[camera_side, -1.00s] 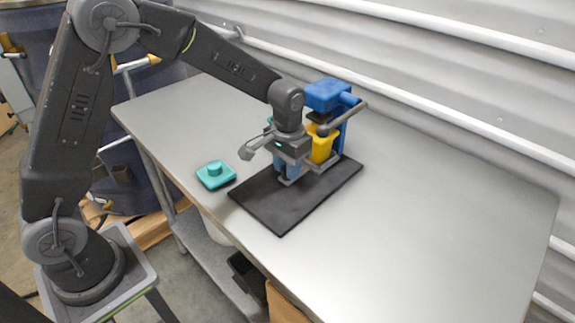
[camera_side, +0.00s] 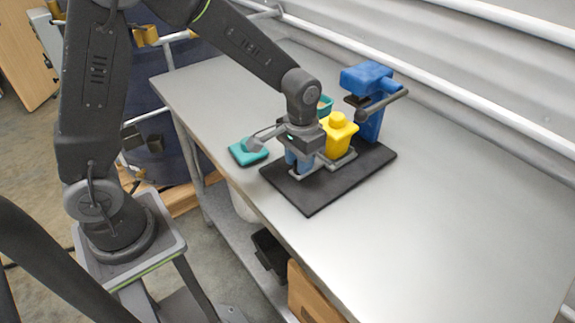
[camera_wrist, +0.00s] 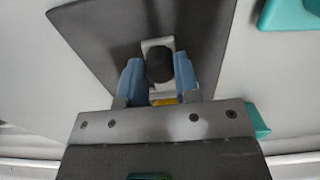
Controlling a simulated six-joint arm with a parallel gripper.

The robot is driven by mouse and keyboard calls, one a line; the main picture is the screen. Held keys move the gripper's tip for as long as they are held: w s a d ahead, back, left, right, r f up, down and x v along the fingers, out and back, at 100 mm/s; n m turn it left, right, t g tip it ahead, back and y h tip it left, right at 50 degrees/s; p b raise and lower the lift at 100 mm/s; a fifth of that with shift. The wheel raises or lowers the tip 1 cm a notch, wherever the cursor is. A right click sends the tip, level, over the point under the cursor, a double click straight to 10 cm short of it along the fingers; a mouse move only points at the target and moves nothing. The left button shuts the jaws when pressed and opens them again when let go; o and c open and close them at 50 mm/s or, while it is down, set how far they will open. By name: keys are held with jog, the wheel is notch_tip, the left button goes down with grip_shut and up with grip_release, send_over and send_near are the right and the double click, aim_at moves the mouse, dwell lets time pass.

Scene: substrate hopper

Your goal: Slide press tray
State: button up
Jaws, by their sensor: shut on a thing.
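The press tray (camera_side: 344,160) is a thin grey slide on the black base (camera_side: 318,196), with a yellow block (camera_side: 338,136) standing on it. The blue press (camera_side: 367,78) stands at the back of the base, and the yellow block is in front of it, clear of its head. My gripper (camera_side: 299,166) points down at the tray's front end. In the wrist view, its blue fingers (camera_wrist: 158,78) are shut on a dark round knob (camera_wrist: 158,63) on the grey tray end (camera_wrist: 153,44). A sliver of yellow (camera_wrist: 163,102) shows behind the fingers.
A teal bowl (camera_side: 325,106) stands behind the yellow block. The press's grey lever (camera_side: 384,103) sticks out to the right. The table's right side (camera_side: 470,200) is clear.

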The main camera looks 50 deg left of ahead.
jog(key=shift+s, duration=1.7)
jog(key=o, duration=0.6)
jog(key=shift+r, duration=3.5)
